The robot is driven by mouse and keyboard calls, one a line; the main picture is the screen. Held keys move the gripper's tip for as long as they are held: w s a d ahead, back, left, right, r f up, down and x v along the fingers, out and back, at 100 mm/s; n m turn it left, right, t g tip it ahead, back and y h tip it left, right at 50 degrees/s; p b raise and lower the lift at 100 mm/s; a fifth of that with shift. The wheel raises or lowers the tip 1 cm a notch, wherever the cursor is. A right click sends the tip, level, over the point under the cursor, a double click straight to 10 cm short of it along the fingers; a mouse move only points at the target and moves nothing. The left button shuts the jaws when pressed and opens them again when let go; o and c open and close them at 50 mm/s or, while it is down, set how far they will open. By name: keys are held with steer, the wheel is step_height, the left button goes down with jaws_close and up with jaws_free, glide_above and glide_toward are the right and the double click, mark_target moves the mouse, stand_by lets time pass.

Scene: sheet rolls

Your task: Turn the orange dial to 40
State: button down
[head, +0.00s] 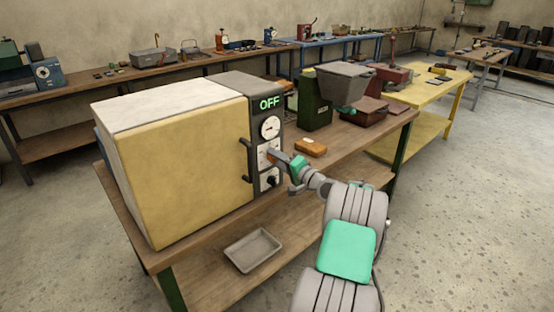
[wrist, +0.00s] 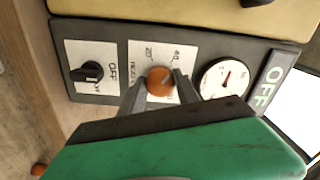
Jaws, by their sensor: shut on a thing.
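The orange dial (wrist: 160,80) sits on a white scale plate on the dark control panel. In the wrist view the scale shows 20 and what looks like 40 near the dial's upper edge. Which mark the dial points at is too small to tell. My gripper (wrist: 160,88) has one finger on each side of the dial and is shut on it. In the head view my gripper (head: 279,158) reaches the panel's middle plate and hides the dial.
The panel belongs to a yellow box-shaped machine (head: 180,170) on a bench. A display (head: 270,103) reads OFF, above a round gauge (head: 270,127). A black knob (wrist: 93,73) is on the neighbouring plate. An orange block (head: 311,147) lies on the bench right of my gripper.

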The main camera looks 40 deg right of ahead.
steer(key=c, duration=0.9)
jaws_free()
steer(key=shift+s, duration=0.15)
steer(key=s+b, duration=0.1)
steer(key=s, duration=0.6)
steer(key=shift+s+d, duration=0.15)
steer(key=shift+s, duration=0.15)
